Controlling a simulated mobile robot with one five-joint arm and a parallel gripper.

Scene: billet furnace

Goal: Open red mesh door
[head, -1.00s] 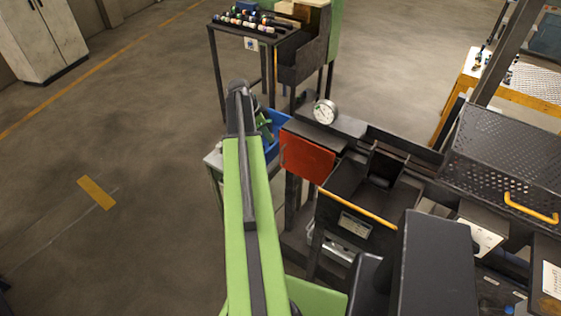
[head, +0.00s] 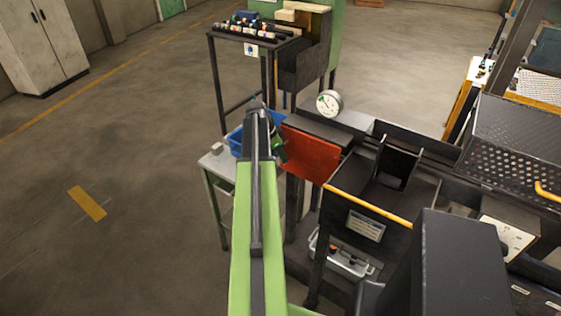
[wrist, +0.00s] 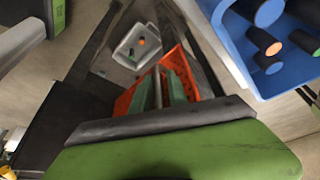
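The red door (head: 311,155) is an orange-red panel at the left end of the dark machine, beside the tip of my arm in the head view. In the wrist view its red mesh (wrist: 187,66) shows on both sides of my fingers. My gripper (wrist: 161,78) points at the mesh, its narrow fingers overlapping it in the picture. I cannot tell whether they touch it or hold its edge. In the head view my gripper is mostly hidden behind the arm; a small green part shows at the door's left edge.
A blue bin (head: 237,141) with dark cylinders sits on a small side table (head: 216,165) left of the door; the bin is close to my gripper in the wrist view. A grey tray (head: 330,252) lies low under the machine. A dial gauge (head: 329,103) stands behind the door. Floor at left is clear.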

